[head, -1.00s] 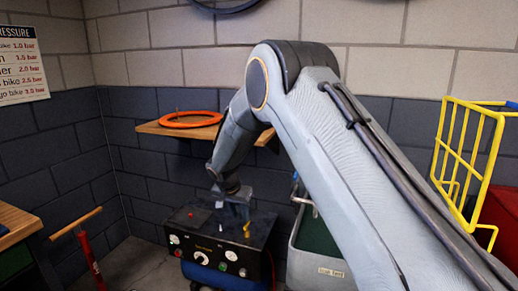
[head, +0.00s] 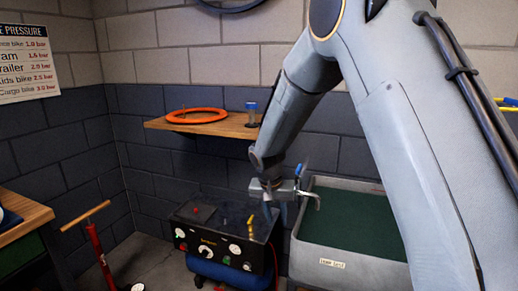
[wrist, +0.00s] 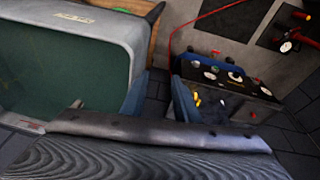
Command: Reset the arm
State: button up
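My grey arm comes in from the right in the head view, with my gripper (head: 274,211) hanging down at its end. The gripper is above the right end of the black compressor panel box (head: 215,230), near the left edge of the tank. In the wrist view my gripper (wrist: 160,97) shows two blue-grey fingers, apart with nothing between them. The panel box (wrist: 225,88), with its dials and a yellow fitting, is right of the fingers there.
A grey tank with dark green inside (head: 345,220) stands right of the panel box. A wooden shelf (head: 235,127) holds an orange ring (head: 196,116) and a small blue-topped item (head: 252,112). A red floor pump (head: 97,245) and a workbench (head: 22,215) are at left.

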jog(key=s+d+r+n+g, duration=0.1)
jog(key=s+d, duration=0.3)
jog(key=s, duration=0.6)
jog(key=s+d+n+y+b, duration=0.1)
jog(key=s+d, duration=0.4)
jog(key=s, duration=0.5)
jog(key=s+d+r+n+g, duration=0.1)
jog(key=s+d, duration=0.3)
jog(key=s, duration=0.6)
jog(key=shift+d+r+g+y, duration=0.3)
jog(key=shift+d, duration=0.1)
